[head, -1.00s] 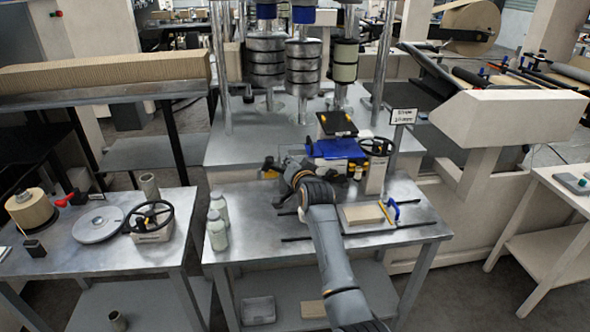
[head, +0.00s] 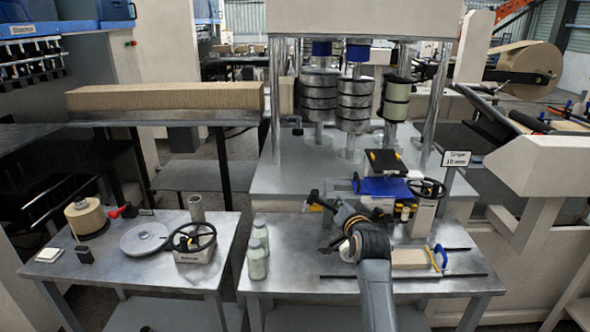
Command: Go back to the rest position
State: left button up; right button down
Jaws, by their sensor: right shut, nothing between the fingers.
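My right arm comes in from the bottom, reaching over the middle metal table (head: 300,280). My right gripper (head: 313,202) is at the table's back part, pointing away and to the left. It is shut and empty, partly hidden by its own wrist, and seems apart from the things around it. My left gripper is not in view.
Two bottles (head: 257,262) stand at the table's left edge. Right of my arm are a tan block (head: 408,258), a blue-and-yellow clamp (head: 440,256), a handwheel (head: 427,188) and a blue device (head: 383,187). A left table holds a grey disc (head: 145,238) and a second handwheel (head: 192,237).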

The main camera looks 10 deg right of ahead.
jog(key=s+a+f+n+g, duration=0.2)
jog(key=s+f+n+g, duration=0.25)
jog(key=s+f, duration=1.15)
jog(key=s+a+f+n+g+y, duration=0.1)
jog(key=s+f+n+g, duration=0.15)
jog(key=s, duration=0.75)
jog(key=s+a+f+n+g, duration=0.1)
jog(key=s+a+g, duration=0.15)
jog(key=s, duration=0.85)
jog(key=s+a+f+n+g+y, duration=0.1)
jog(key=s+f+n+g, duration=0.15)
jog(key=s, duration=0.75)
notch_tip(320, 180, down, 28)
jog(key=s+f+g+b, duration=0.1)
jog(key=s+g+b, duration=0.1)
jog(key=s+d+f+b, duration=0.2)
jog(key=s+d+f, duration=0.1)
jog(key=s+f, duration=1.3)
jog(key=shift+s+f+g+h, duration=0.15)
jog(key=shift+f+g+h, duration=0.15)
jog(key=shift+f+g, duration=0.15)
